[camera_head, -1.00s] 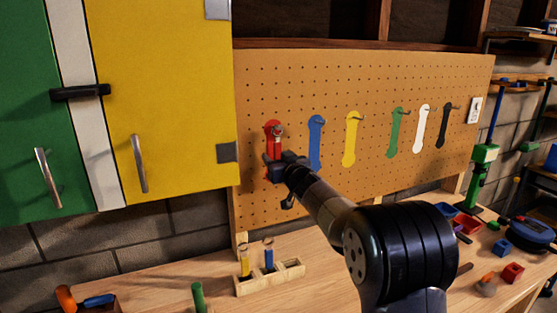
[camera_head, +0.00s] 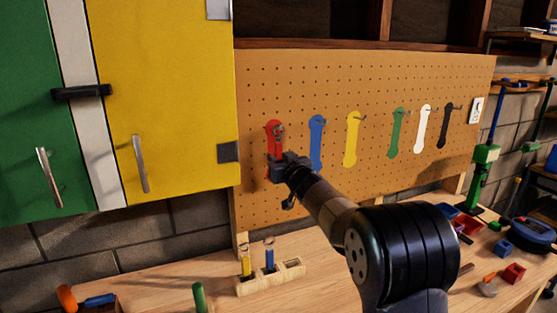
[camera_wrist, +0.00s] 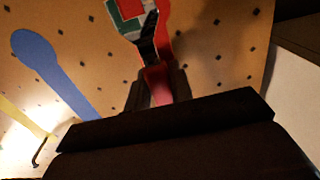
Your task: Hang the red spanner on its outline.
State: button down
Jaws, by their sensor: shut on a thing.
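The red spanner (camera_head: 276,143) stands upright in my gripper (camera_head: 284,163), in front of the red outline (camera_head: 272,126) at the left end of the pegboard. In the wrist view my gripper (camera_wrist: 158,90) is shut on the spanner's red handle (camera_wrist: 158,88). The spanner's head (camera_wrist: 133,14) shows grey with green and red patches at the top of that view. The red outline (camera_wrist: 183,45) shows behind and beside it. Whether the spanner touches the board or its hook cannot be told.
Blue (camera_head: 316,142), yellow (camera_head: 352,138), green, white and black outlines with hooks run rightward along the pegboard (camera_head: 370,180). A yellow cabinet door (camera_head: 165,90) stands close on the left. A wooden holder (camera_head: 270,283) with spanners sits on the bench below.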

jog(key=c, duration=1.2)
grip_release()
jog(key=shift+o, duration=0.2)
jog(key=shift+s, duration=0.1)
jog(key=b+v, duration=0.2)
jog(key=v, duration=0.8)
jog(key=shift+s, duration=0.35)
jog(key=shift+d, duration=0.1)
jog(key=p+x, duration=0.2)
jog(key=x, duration=0.9)
jog(key=shift+s+d+f, duration=0.15)
jog(key=shift+s+d, duration=0.05)
jog(key=shift+s, duration=0.05)
jog(key=shift+b+v, duration=0.45)
jog(key=shift+v, duration=0.85)
